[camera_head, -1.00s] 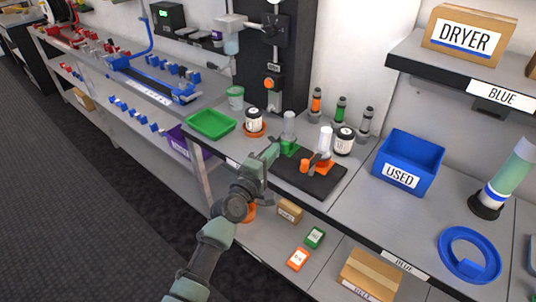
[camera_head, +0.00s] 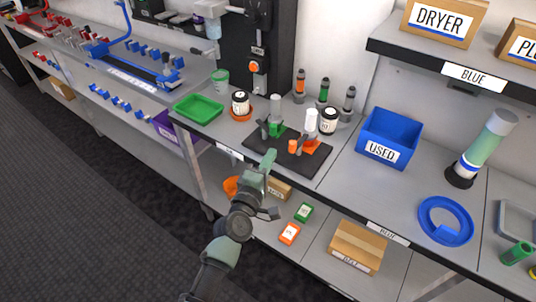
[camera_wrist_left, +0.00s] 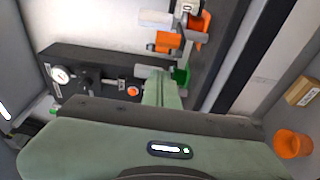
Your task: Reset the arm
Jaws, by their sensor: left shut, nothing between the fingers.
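My left arm comes in from the bottom of the head view. Its gripper (camera_head: 268,160) is shut and empty in front of the bench's front edge, near the black board (camera_head: 262,146). On that board stand a green holder (camera_head: 276,130) with a grey-white cylinder and an orange holder (camera_head: 311,147) with a white cylinder. In the left wrist view the shut fingers (camera_wrist_left: 163,88) point toward the board, with the green holder (camera_wrist_left: 182,76) just past their tips. The right gripper is not in view.
Below, the lower shelf holds a cardboard box (camera_head: 357,247) and small orange and green boxes.

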